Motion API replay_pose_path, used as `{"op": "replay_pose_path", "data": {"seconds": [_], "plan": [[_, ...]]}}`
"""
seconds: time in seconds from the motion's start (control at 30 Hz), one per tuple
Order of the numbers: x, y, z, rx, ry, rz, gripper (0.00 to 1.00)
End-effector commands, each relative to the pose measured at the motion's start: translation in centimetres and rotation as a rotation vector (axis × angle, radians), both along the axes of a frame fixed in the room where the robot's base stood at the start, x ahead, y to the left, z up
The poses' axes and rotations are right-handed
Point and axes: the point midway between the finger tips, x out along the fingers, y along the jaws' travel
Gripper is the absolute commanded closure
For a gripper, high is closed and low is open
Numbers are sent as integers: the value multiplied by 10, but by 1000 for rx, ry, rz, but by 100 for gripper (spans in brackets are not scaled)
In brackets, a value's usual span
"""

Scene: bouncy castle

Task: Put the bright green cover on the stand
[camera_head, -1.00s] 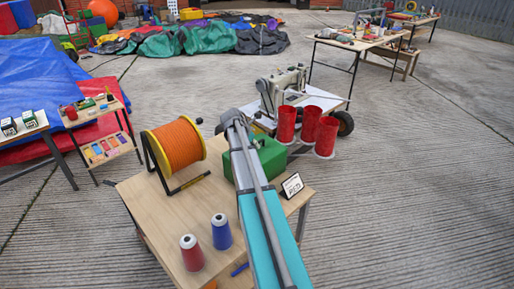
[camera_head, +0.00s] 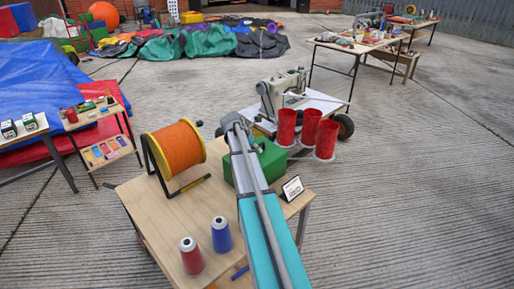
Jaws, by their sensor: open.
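A bright green boxy object (camera_head: 271,161), which looks like the cover, sits at the back right of the wooden worktable (camera_head: 150,205). My arm crosses in front of its left side and hides part of it. The end of my arm, with my gripper (camera_head: 231,121), is above the table's back edge, just left of the green object. Its fingers are small and hard to make out; it is open, and nothing shows held in it. I cannot tell which thing is the task's stand.
An orange cable reel (camera_head: 178,148), a red cone spool (camera_head: 191,256), a blue cone spool (camera_head: 221,234) and a small sign (camera_head: 292,188) stand on the worktable. Behind it, a sewing machine (camera_head: 283,92) and red cylinders (camera_head: 286,127) are on a wheeled cart. Open concrete lies to the right.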

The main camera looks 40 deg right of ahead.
Motion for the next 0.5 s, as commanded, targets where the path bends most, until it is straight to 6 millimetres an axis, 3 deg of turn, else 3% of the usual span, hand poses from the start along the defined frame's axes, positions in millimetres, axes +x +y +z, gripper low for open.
{"op": "replay_pose_path", "data": {"seconds": [0.5], "plan": [[1,9,20,0,1,1,48]]}}
